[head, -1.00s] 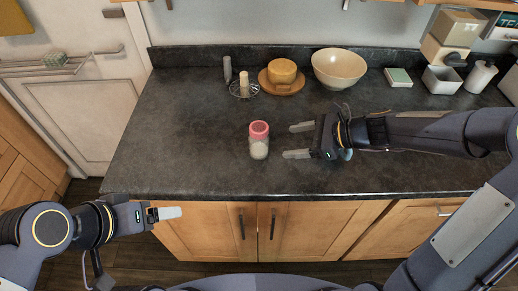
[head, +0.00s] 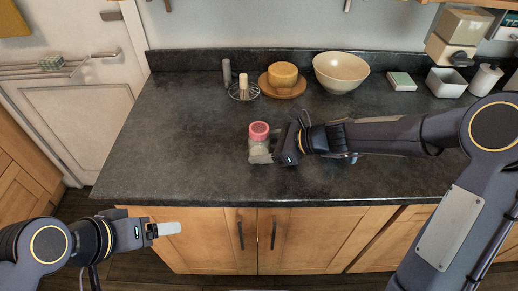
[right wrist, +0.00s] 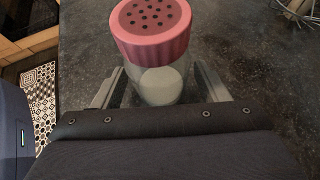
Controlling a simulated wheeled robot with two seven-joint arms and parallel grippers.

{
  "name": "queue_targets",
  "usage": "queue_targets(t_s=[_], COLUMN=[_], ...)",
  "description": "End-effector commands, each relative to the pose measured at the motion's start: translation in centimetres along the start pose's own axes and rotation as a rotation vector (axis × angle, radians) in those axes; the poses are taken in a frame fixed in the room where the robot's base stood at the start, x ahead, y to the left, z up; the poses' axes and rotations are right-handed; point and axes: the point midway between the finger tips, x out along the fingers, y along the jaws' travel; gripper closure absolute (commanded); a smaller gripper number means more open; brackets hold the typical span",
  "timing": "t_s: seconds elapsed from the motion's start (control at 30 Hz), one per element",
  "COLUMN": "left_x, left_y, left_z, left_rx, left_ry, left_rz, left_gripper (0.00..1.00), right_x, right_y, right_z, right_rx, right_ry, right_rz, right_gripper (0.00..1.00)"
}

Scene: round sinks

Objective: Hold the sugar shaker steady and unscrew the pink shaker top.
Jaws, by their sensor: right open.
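The sugar shaker (head: 259,146) stands upright on the dark counter, a clear jar with white sugar inside. Its pink top (head: 259,130) with holes is on it. In the right wrist view the pink top (right wrist: 151,30) and the jar (right wrist: 160,85) show up close. My right gripper (head: 268,155) is open around the lower jar, below the top. Its fingers stand on both sides of the glass in the right wrist view (right wrist: 160,88), with a gap showing. My left gripper (head: 165,229) is in front of the counter, far from the shaker; its finger opening is not clear.
Behind are a grey shaker (head: 227,73), a wire rack with a candle-like object (head: 243,86), a yellow round block (head: 283,74) on a wooden plate and a bowl (head: 341,70). The counter (head: 180,150) left of the shaker is clear.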

Motion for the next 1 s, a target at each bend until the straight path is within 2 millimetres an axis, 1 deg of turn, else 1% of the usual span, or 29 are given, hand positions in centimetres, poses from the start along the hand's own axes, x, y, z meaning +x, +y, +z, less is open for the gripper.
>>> queue_targets(t_s=[0.1,0.33,0.37,0.5,0.53,1.0], left_x=[0.10,0.08,0.08,0.08,0.08,0.09], left_y=[-0.05,-0.04,-0.04,-0.04,-0.04,-0.04], left_z=[0.05,0.04,0.04,0.04,0.04,0.04], left_rx=[0.000,0.000,0.000,0.000,0.000,0.000], left_ry=[0.000,0.000,0.000,0.000,0.000,0.000], left_rz=[0.000,0.000,0.000,0.000,0.000,0.000], left_gripper=[0.23,0.23,0.23,0.23,0.23,0.23], right_x=[0.32,0.33,0.33,0.32,0.32,0.31], right_y=[0.02,0.02,0.02,0.02,0.02,0.02], right_z=[0.03,0.05,0.04,0.03,0.03,0.00], right_rx=[-0.001,-0.001,-0.001,-0.001,-0.001,-0.001], right_ry=[-0.001,0.000,0.000,0.000,0.000,0.000], right_rz=[0.001,0.000,0.000,0.000,0.000,0.000], right_gripper=[0.33,0.33,0.35,0.54,0.57,0.57])
